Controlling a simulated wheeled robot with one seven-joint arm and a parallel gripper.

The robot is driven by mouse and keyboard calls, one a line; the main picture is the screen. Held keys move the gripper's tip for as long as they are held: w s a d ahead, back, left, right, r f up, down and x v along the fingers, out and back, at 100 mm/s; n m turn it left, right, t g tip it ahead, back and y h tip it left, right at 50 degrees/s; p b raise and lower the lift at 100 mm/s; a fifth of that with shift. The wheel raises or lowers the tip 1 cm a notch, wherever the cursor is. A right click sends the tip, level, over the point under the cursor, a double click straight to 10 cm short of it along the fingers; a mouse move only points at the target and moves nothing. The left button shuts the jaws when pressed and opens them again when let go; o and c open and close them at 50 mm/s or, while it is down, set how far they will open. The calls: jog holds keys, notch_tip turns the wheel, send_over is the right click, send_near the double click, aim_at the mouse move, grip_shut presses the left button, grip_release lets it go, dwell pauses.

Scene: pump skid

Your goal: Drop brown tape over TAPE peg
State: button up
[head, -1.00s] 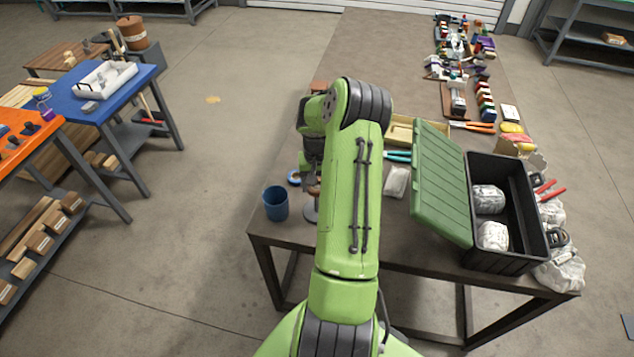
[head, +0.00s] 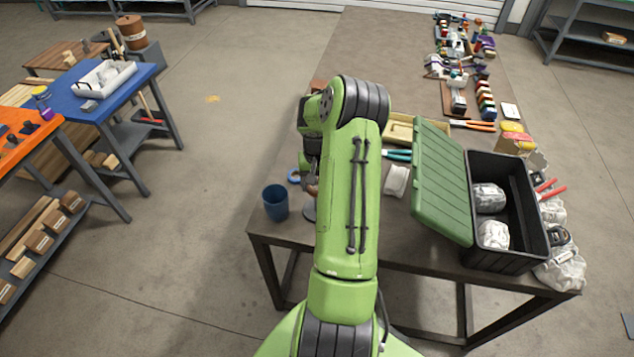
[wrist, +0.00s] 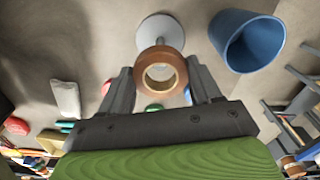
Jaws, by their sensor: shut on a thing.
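My gripper (wrist: 160,71) is shut on a brown tape roll (wrist: 160,80), with one finger on each side of it. In the wrist view, the tape's hole faces the camera. A pale grey round base with a short post (wrist: 158,28) shows just beyond the tape and partly behind it. I take this to be the TAPE peg; no label is readable. The tape looks apart from the base, but I cannot tell its height over the post. In the head view, the tape (head: 312,190) and the base (head: 309,212) are partly hidden by my green arm.
A blue cup (head: 276,203) stands close left of the peg in the head view. A blue ring (head: 293,176) lies behind it. Right of my arm are a white packet (head: 396,181), a wooden tray (head: 398,128) and a black crate (head: 510,215) with a green lid (head: 440,180).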

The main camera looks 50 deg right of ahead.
jog(key=shift+f, duration=0.3)
jog(key=o, duration=1)
notch_tip(320, 180, up, 16)
jog(key=shift+p, duration=0.3)
jog(key=shift+f, duration=0.1)
